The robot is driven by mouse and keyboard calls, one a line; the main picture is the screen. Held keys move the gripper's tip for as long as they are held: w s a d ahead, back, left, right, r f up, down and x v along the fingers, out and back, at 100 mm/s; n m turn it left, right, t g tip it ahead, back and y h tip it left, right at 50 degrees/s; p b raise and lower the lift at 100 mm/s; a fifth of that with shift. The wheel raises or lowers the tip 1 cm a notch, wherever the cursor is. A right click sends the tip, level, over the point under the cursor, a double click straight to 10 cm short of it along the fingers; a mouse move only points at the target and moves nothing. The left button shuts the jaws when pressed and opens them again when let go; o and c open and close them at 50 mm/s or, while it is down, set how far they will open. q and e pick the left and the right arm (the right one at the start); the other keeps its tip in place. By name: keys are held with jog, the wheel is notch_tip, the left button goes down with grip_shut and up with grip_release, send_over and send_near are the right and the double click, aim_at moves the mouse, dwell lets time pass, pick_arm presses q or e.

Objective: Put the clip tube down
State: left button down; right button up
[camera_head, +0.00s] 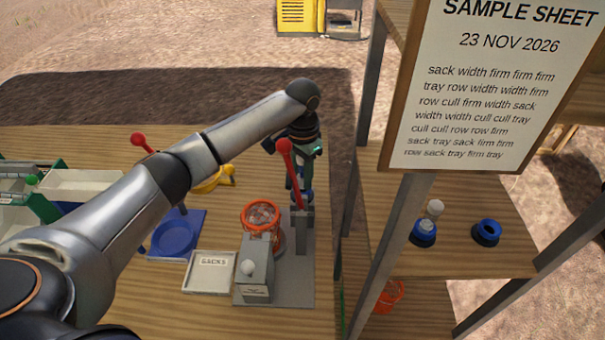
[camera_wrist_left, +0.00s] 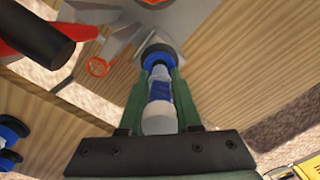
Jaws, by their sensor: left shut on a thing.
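My left gripper (camera_head: 303,180) is above the right part of the wooden bench, beside a red-knobbed lever (camera_head: 285,147). It also shows in the left wrist view, where its green fingers (camera_wrist_left: 160,100) are shut on the clip tube (camera_wrist_left: 160,92). The tube is white and clear with a blue band and a dark blue collar at its far end. In the head view only a bit of blue shows below the gripper, close above a grey post (camera_head: 302,240). I cannot tell whether the tube touches anything below. My right gripper is not in view.
A grey machine (camera_head: 256,268) with an orange basket (camera_head: 261,214) stands left of the post. A tray marked SACKS (camera_head: 210,272) and a blue dish (camera_head: 175,237) lie further left. A wooden shelf (camera_head: 430,265) at right bears blue holders (camera_head: 487,233); its metal uprights (camera_head: 367,110) stand close by.

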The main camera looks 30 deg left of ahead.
pick_arm(q)
jog(key=shift+f, duration=0.15)
jog(key=shift+s+f, duration=0.1)
jog(key=shift+f, duration=0.35)
jog(key=c, duration=0.6)
grip_release()
jog(key=shift+s, duration=0.1)
notch_tip(320, 180, up, 13)
jog(key=shift+r+b, duration=0.15)
jog(key=shift+b, duration=0.2)
jog(key=shift+d, duration=0.1)
